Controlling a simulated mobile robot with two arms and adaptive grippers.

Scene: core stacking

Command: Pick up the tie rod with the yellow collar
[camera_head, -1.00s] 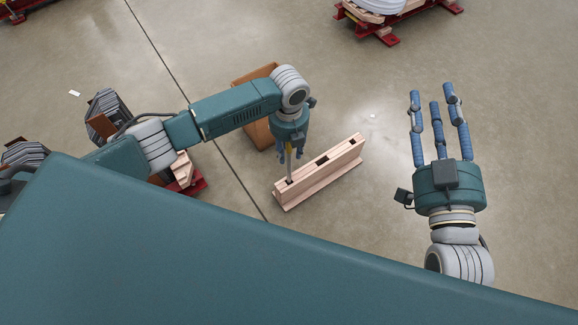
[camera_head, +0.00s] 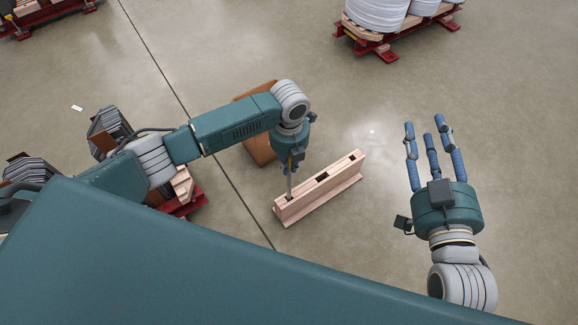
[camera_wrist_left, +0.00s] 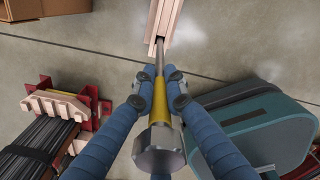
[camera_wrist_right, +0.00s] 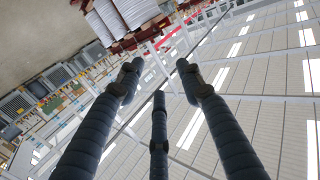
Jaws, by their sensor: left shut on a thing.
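The tie rod (camera_head: 290,184) stands near upright at the left end of the wooden rack (camera_head: 325,196), its lower end at the hole there. In the left wrist view its yellow collar (camera_wrist_left: 160,103) lies between my blue fingers, below a grey metal head (camera_wrist_left: 158,149). My left gripper (camera_head: 287,166) is shut on the rod at the collar; its fingertips (camera_wrist_left: 160,92) press from both sides. The rod's lower tip is hidden in the rack (camera_wrist_left: 166,28). My right gripper (camera_head: 430,140) is open and empty, fingers spread and pointing up; the right wrist view shows them too (camera_wrist_right: 158,80).
A brown box (camera_head: 258,145) stands behind my left forearm. A red pallet with white rolls (camera_head: 375,14) is at the top right, and another loaded pallet (camera_head: 40,22) at the top left.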

